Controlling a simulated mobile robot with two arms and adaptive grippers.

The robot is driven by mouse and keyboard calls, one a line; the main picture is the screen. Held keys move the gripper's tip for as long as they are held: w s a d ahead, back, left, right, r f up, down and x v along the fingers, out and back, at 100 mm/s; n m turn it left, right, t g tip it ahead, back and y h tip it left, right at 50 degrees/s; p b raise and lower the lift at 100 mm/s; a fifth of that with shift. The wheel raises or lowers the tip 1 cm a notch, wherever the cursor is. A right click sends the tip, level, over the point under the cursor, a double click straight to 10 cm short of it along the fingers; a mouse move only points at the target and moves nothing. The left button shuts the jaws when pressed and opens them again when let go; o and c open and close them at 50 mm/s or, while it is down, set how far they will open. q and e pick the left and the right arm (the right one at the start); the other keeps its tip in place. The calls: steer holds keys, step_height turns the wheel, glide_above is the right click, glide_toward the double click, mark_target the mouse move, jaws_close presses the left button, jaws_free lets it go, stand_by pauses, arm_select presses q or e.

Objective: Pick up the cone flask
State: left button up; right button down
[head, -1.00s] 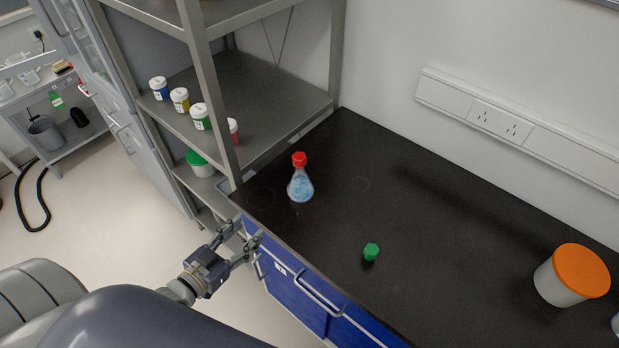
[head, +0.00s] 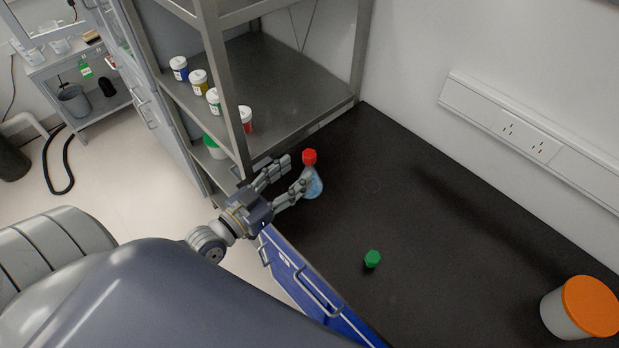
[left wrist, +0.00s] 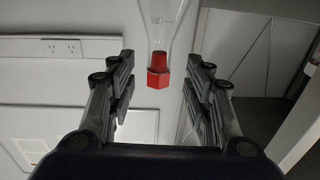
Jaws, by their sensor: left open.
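The cone flask (head: 315,187) is clear glass with pale blue contents and a red cap (head: 309,156). It stands upright on the black bench top near the shelf-side end. My left gripper (head: 297,172) is open at the flask, and one finger partly hides the flask's body in the head view. In the left wrist view the flask (left wrist: 163,22) appears upside down, its red cap between the two open fingers (left wrist: 160,62) with gaps on both sides. My right gripper is not in view.
A white tub with an orange lid (head: 590,305) stands at the right. A metal shelf (head: 290,85) with several small jars rises close behind my left gripper.

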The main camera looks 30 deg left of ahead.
mark_target(305, 167)
arm_select(q)
steer(key=shift+w+d, duration=0.15)
steer(key=shift+w, duration=0.3)
steer(key=shift+w+d, duration=0.15)
steer(key=shift+w, duration=0.15)
steer(key=p+x, duration=0.1)
steer(key=x, duration=0.3)
steer(key=shift+f+p, duration=0.15)
steer(key=shift+p, duration=0.15)
steer(key=shift+w, duration=0.2)
steer(key=shift+s, duration=0.1)
jaws_close()
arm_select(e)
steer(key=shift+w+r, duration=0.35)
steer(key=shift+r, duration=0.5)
